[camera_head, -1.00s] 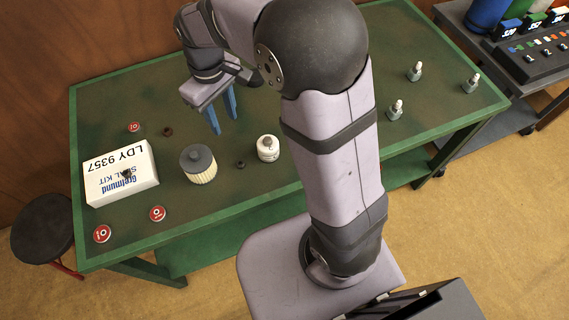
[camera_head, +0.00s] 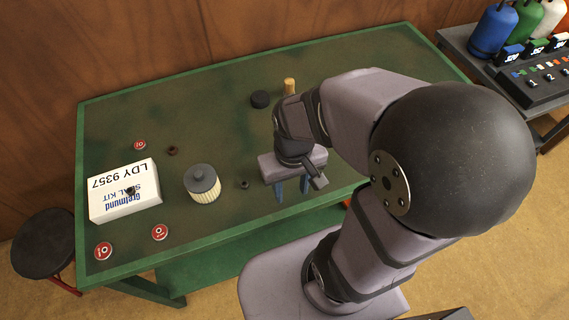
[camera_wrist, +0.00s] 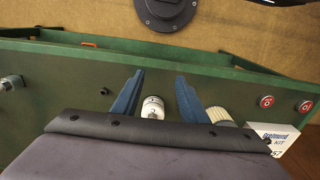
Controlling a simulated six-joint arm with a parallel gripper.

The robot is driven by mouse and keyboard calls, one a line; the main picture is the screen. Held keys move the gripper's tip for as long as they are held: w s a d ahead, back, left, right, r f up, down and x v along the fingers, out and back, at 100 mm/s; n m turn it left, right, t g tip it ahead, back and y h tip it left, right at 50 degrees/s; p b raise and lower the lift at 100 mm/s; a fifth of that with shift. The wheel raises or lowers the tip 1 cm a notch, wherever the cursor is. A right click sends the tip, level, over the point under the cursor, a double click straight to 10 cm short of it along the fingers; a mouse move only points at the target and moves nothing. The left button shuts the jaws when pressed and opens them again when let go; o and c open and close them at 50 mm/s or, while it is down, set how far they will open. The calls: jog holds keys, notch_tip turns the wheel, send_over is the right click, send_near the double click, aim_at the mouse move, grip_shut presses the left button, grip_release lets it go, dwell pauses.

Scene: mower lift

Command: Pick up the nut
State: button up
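Small dark nut-like pieces lie on the green bench: one (camera_head: 244,184) right of the cream filter (camera_head: 203,187), one (camera_head: 172,151) farther back left, and one (camera_head: 130,190) on the white seal kit box (camera_head: 105,209). My gripper (camera_head: 292,188) points down over the bench, right of the nut near the filter. Its two blue fingers are apart and empty. In the wrist view, my gripper (camera_wrist: 160,83) frames a white bottle (camera_wrist: 152,109), which my arm hides in the head view. Another small dark piece (camera_wrist: 104,91) lies left of the fingers there; I cannot tell if it is a nut.
Red round tins (camera_head: 160,232) lie near the box. A black disc (camera_head: 260,99) and a wooden-coloured upright piece (camera_head: 290,86) are at the back. A metal fitting (camera_wrist: 12,83) stands at the wrist view's left. A stool (camera_head: 42,240) is left of the bench.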

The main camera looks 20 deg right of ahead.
aim_at(244, 184)
jog(key=a+f+n, duration=0.1)
jog(key=f, duration=0.1)
jog(key=a+f+g+b, duration=0.1)
jog(key=a+f, duration=0.1)
jog(key=w+a+f+n+b, duration=0.1)
jog(key=a+f, duration=0.1)
jog(key=shift+a+f+n+g, duration=0.2)
jog(key=shift+f+n+g, duration=0.1)
jog(key=shift+f+g, duration=0.1)
jog(key=w, duration=0.1)
jog(key=w+a, duration=0.1)
jog(key=w, duration=0.1)
jog(key=shift+a+f+t, duration=0.15)
jog(key=shift+f+t, duration=0.15)
jog(key=w+a+r+t, duration=0.2)
jog(key=w+t, duration=0.1)
jog(key=w, duration=0.5)
jog(key=shift+w+a+f+p, duration=0.1)
jog(key=shift+w+f+p, duration=0.15)
jog(key=shift+f, duration=1)
jog(key=shift+w+d+f+p, duration=0.1)
jog(key=shift+w+f+p, duration=0.1)
jog(key=shift+f, duration=1)
jog(key=shift+w+a+f+p, duration=0.15)
jog(key=shift+f+p, duration=0.1)
jog(key=shift+f, duration=1)
grip_shut()
